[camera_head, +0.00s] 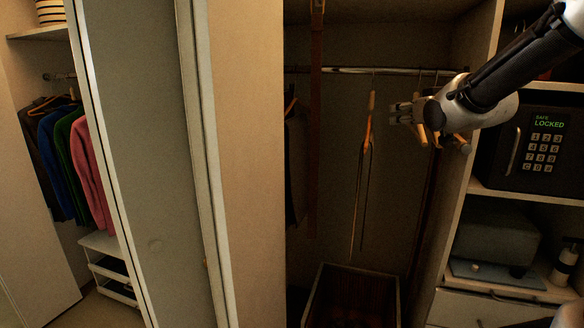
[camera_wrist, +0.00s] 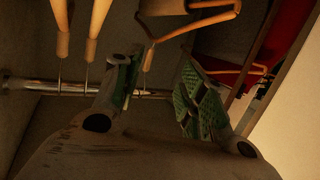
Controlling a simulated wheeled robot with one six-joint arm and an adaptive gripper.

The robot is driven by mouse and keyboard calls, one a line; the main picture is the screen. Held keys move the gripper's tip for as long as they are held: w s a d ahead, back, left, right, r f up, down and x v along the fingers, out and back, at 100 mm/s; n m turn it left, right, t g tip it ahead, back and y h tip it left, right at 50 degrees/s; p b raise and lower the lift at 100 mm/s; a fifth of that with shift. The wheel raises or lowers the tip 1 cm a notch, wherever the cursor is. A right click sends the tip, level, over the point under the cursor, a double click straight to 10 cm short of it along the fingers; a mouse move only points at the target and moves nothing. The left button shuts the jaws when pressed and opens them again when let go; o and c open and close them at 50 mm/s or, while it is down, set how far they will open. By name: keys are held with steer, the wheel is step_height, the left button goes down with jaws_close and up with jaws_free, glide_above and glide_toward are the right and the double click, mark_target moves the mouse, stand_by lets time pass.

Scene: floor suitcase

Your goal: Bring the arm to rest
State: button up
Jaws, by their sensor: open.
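My gripper (camera_head: 402,112) is raised inside the open wardrobe, just below the metal rail (camera_head: 345,70), with its fingers toward the left. In the wrist view my gripper (camera_wrist: 162,80) has its two green-padded fingers spread apart, with nothing clamped between them. A wooden hanger (camera_head: 366,135) hangs from the rail just left of the fingers. Other wooden hangers (camera_head: 421,134) are close to the gripper, partly hidden behind it. Several hangers also fill the upper part of the wrist view (camera_wrist: 98,28); I cannot tell whether any touches the fingers.
A basket (camera_head: 352,290) stands below. A tall panel (camera_head: 240,160) bounds the left; clothes (camera_head: 88,170) hang further left.

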steer(key=s+d+f+g+h, duration=0.1)
steer(key=s+d+f+g, duration=0.1)
steer(key=s, duration=0.8)
steer(key=s+d+f+m+g, duration=0.1)
steer(key=s+f+g, duration=0.4)
steer(key=s, duration=0.6)
steer(key=s+d+f+m+g+h, duration=0.1)
steer(key=s+d+f+g, duration=0.2)
steer(key=s, duration=0.8)
step_height(320, 180, down, 2)
steer(key=shift+s+d+f+g+h, duration=0.1)
steer(key=shift+s+d+g+h, duration=0.25)
steer(key=shift+d, duration=0.2)
steer(key=shift+w, duration=0.1)
